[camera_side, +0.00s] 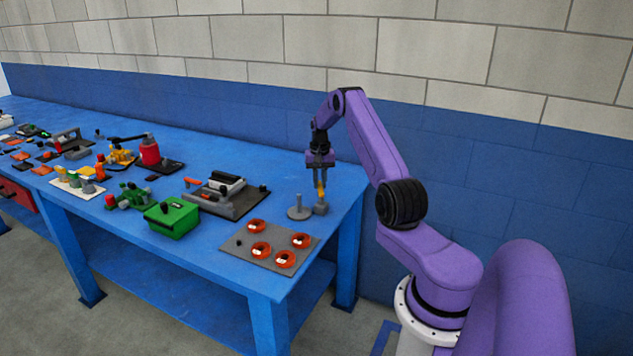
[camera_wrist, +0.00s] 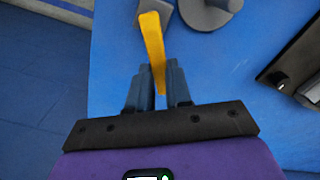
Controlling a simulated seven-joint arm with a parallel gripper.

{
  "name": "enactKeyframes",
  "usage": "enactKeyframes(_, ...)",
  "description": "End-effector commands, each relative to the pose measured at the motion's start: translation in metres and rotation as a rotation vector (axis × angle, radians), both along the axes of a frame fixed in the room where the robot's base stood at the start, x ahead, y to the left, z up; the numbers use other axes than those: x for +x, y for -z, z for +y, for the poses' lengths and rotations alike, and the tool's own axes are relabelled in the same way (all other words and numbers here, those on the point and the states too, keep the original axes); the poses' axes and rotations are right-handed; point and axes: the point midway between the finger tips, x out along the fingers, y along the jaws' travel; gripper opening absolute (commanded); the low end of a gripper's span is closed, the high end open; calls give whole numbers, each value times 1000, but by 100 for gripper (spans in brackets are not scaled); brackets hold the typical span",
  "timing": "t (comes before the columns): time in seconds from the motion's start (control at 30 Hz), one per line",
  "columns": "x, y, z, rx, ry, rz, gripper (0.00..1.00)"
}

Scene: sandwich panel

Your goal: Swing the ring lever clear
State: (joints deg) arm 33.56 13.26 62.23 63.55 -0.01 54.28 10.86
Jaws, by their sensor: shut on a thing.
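My gripper (camera_side: 320,178) is shut on a yellow bar (camera_side: 321,190) near the far right corner of the blue table. In the wrist view the yellow bar (camera_wrist: 153,40) runs out from between my fingers (camera_wrist: 159,78). Its far end shows over a small grey block (camera_side: 320,209); I cannot tell whether it touches the block. A dark grey panel (camera_side: 275,238) with several orange rings (camera_side: 257,226) lies flat in front of my gripper, apart from it. I cannot make out which part is the ring lever.
A grey round base with a post (camera_side: 298,212) stands just left of the block. A dark fixture (camera_side: 232,203), a green box (camera_side: 172,218) and a red cylinder (camera_side: 149,153) stand further left. The blue table's (camera_side: 215,245) right edge is near my gripper.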

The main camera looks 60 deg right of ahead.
Motion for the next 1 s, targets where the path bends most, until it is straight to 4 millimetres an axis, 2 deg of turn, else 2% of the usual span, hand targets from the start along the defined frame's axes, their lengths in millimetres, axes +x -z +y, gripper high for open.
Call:
enactKeyframes(0.4, -7, -2, -5, -3, 175, -3, 0)
enactKeyframes(0.93, -9, -2, -6, -2, 204, -4, 0)
enactKeyframes(0.97, -9, -2, -6, -2, 204, -4, 26)
enactKeyframes(1.0, -9, -2, -6, -2, 203, -4, 39)
